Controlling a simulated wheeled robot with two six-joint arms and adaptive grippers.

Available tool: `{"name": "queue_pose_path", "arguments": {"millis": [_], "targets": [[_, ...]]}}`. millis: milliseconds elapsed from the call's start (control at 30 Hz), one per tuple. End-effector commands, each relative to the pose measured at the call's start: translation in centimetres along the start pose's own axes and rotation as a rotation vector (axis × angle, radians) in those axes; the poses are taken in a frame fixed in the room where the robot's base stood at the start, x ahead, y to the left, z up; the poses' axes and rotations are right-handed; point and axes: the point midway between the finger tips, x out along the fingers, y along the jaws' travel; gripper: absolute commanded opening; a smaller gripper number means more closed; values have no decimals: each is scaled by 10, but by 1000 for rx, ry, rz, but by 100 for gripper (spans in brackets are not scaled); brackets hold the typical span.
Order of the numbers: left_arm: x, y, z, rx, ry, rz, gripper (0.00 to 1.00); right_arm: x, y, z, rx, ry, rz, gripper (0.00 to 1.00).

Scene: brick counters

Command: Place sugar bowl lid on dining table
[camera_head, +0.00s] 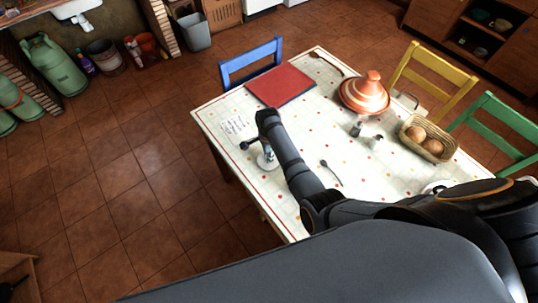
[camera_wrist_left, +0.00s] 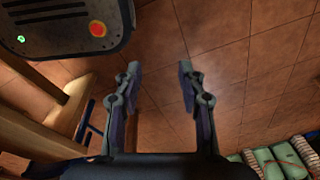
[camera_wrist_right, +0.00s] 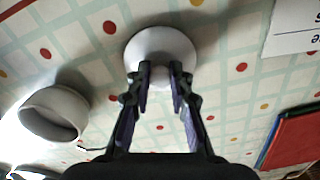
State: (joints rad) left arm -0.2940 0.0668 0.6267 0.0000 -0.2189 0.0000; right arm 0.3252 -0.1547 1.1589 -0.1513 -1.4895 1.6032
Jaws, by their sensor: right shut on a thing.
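The sugar bowl lid (camera_wrist_right: 143,44) is a white round disc with a knob, in the right wrist view. My right gripper (camera_wrist_right: 161,78) is shut on its knob. A white open bowl (camera_wrist_right: 38,122), likely the sugar bowl, stands left of the lid in the right wrist view. My left gripper (camera_wrist_left: 158,85) is open and empty above the tiled floor.
My right arm crosses the table.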

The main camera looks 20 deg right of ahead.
Motion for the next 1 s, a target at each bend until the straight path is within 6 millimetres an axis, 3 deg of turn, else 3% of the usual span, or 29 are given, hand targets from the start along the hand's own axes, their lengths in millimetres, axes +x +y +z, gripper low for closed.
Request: {"name": "queue_pose_path", "arguments": {"millis": [67, 100, 233, 667, 867, 1000], "targets": [[2, -4, 5, 3, -8, -5, 40, 3, 0, 0, 0, 0, 0, 0], [1, -6, 7, 4, -11, -8, 40, 2, 0, 0, 0, 0, 0, 24], [1, -11, 10, 6, -16, -13, 40, 2, 0, 0, 0, 0, 0, 42], [-4, -11, 9, 6, -16, -13, 40, -5, 0, 0, 0, 0, -1, 43], [-36, -13, 6, 6, -15, -12, 40, -35, 0, 0, 0, 0, -1, 43], [-68, -14, 1, 6, -14, -11, 40, -66, 0, 0, 0, 0, 0, 43]]}}
